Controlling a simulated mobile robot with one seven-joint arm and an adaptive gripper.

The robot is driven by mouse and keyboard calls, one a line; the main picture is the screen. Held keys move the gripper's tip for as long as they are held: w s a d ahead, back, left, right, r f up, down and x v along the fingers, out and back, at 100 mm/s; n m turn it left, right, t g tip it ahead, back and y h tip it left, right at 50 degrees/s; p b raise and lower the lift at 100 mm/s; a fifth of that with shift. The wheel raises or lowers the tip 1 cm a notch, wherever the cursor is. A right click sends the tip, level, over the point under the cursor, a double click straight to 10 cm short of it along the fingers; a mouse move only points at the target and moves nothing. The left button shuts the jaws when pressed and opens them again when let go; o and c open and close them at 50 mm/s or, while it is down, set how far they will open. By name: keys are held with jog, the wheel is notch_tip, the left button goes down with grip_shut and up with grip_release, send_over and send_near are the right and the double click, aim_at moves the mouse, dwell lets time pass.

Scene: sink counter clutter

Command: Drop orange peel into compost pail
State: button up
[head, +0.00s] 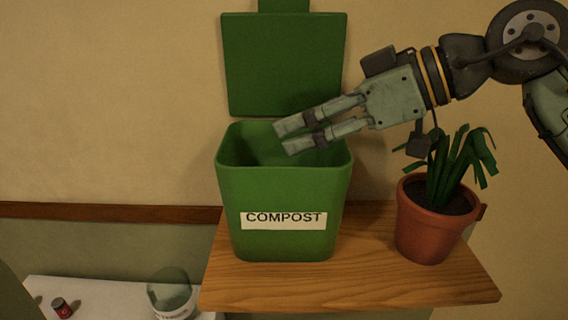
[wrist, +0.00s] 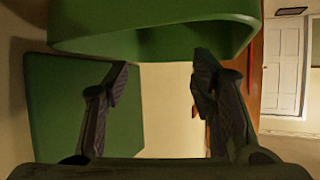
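The green compost pail (head: 284,190) stands upright on a wooden shelf, its white COMPOST label facing out. It also shows at the top of the wrist view (wrist: 150,40). Its green lid (head: 283,65) is raised behind it. My gripper (head: 283,137) reaches in from the right, its fingers overlapping the pail's mouth in the head view; their exact height over the rim is hard to tell. In the wrist view the fingers (wrist: 158,80) are apart with nothing between them. I see no orange peel in either view. The pail's bottom is hidden.
A potted plant (head: 433,218) in a terracotta pot stands right of the pail on the wooden shelf (head: 370,275). A white surface at lower left holds a small red can (head: 62,308) and a clear container (head: 172,295). A white door (wrist: 284,65) shows far off.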

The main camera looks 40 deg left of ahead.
jog(key=shift+o, duration=1.1)
jog(key=v, duration=1.2)
